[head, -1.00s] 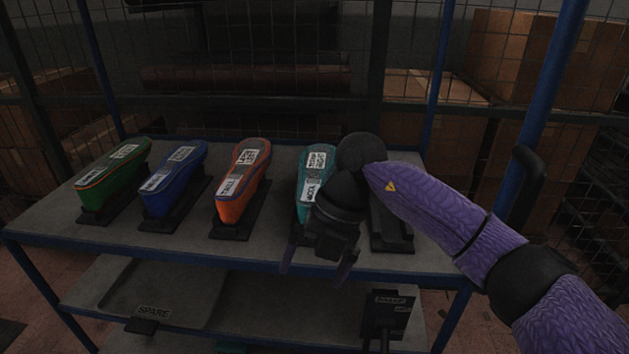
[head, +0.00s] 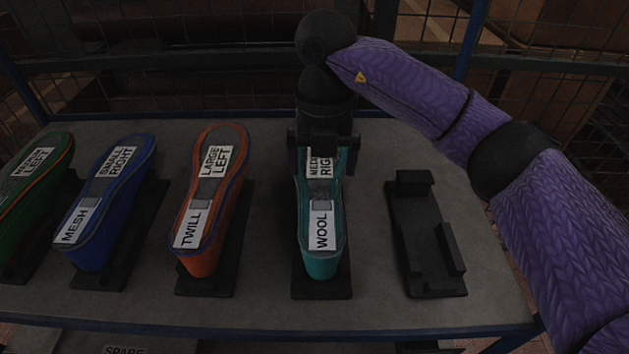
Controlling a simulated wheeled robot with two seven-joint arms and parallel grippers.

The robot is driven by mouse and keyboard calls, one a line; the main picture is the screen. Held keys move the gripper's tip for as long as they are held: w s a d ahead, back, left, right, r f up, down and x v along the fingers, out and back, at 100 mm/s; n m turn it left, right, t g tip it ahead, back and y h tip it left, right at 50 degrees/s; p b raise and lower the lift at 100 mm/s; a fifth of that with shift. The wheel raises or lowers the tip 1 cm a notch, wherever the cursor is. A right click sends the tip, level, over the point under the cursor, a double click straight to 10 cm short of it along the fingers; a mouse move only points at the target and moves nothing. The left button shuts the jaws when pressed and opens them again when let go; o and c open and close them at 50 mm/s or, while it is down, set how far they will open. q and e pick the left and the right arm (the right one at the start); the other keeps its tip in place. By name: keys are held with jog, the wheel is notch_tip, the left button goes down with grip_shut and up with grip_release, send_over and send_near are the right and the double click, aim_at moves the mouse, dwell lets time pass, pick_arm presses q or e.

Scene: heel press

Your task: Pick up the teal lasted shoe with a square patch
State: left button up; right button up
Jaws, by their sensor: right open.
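The teal lasted shoe (head: 322,262) lies sole up on a black holder (head: 322,288) on the table, right of the orange one. It has a white label reading "WOOL", a small grey square patch (head: 320,190) at mid-sole and a second label, partly hidden, near its far end. My right gripper (head: 324,158) is over the far half of the shoe, pointing down. Its jaws are open, with a finger on either side of the shoe. I cannot tell whether they touch it. My left gripper is not in view.
To the left stand an orange shoe (head: 204,258) labelled "TWILL", a blue shoe (head: 92,252) labelled "MESH" and a green shoe (head: 30,200) at the edge. To the right is an empty black holder (head: 422,235). A wire mesh fence (head: 200,90) stands behind the table (head: 270,220).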

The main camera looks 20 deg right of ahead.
aim_at(321, 204)
jog(key=f, duration=0.2)
jog(key=f+b, duration=0.1)
jog(key=f, duration=0.5)
jog(key=shift+s+a+f, duration=0.15)
jog(key=shift+s+f, duration=0.05)
jog(key=shift+s, duration=0.2)
grip_shut()
jog(key=shift+r, duration=0.1)
